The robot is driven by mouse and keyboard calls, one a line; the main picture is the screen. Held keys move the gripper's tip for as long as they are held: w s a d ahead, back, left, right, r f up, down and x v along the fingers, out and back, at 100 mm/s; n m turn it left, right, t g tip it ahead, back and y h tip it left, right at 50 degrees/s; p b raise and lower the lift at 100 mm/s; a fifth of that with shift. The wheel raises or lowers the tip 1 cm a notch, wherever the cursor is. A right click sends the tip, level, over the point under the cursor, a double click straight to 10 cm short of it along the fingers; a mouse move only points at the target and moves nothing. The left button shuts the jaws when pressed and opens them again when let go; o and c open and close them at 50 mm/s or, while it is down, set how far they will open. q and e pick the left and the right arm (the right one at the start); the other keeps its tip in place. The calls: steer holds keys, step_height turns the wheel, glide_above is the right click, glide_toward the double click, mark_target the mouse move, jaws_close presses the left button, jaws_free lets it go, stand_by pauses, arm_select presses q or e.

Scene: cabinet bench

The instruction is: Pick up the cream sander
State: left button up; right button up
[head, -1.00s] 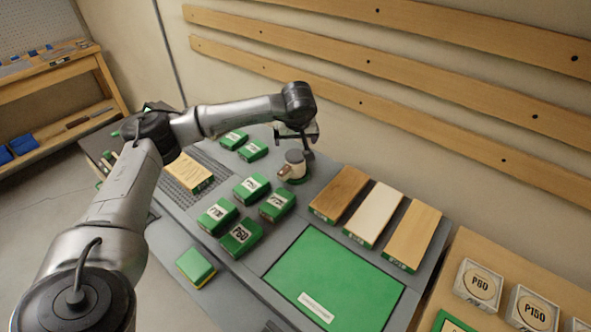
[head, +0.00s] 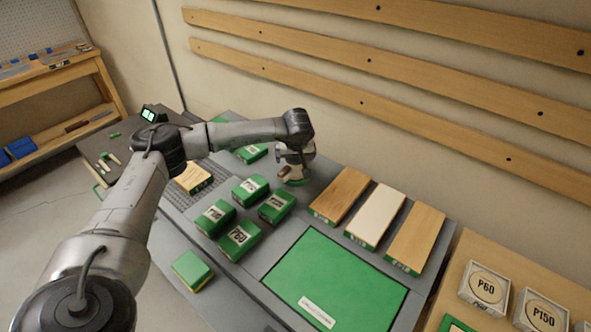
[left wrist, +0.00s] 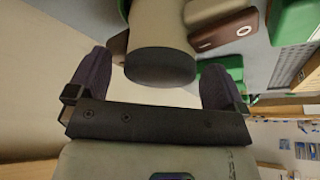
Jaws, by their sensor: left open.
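The cream sander (head: 293,172) stands on the grey bench top below my left gripper, partly hidden by it. It has a green base and a brown part on its side. In the left wrist view its cream body (left wrist: 160,30) with a dark round end shows between the two fingers. My left gripper (head: 294,152) is open, its dark fingers (left wrist: 155,72) on either side of the sander's dark end. I cannot tell whether they touch it. My right gripper is not in view.
Several green labelled boxes (head: 240,238) stand just left of the sander. Three boards (head: 375,215) lie to its right, and a green mat (head: 335,280) lies in front. The wall with wooden rails (head: 400,65) is close behind.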

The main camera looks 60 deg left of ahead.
arm_select(q)
steer(key=shift+w+a+f, duration=0.1)
steer(key=shift+f, duration=0.25)
steer(key=shift+c, duration=0.5)
steer(key=shift+r, duration=0.1)
steer(key=c, duration=1.3)
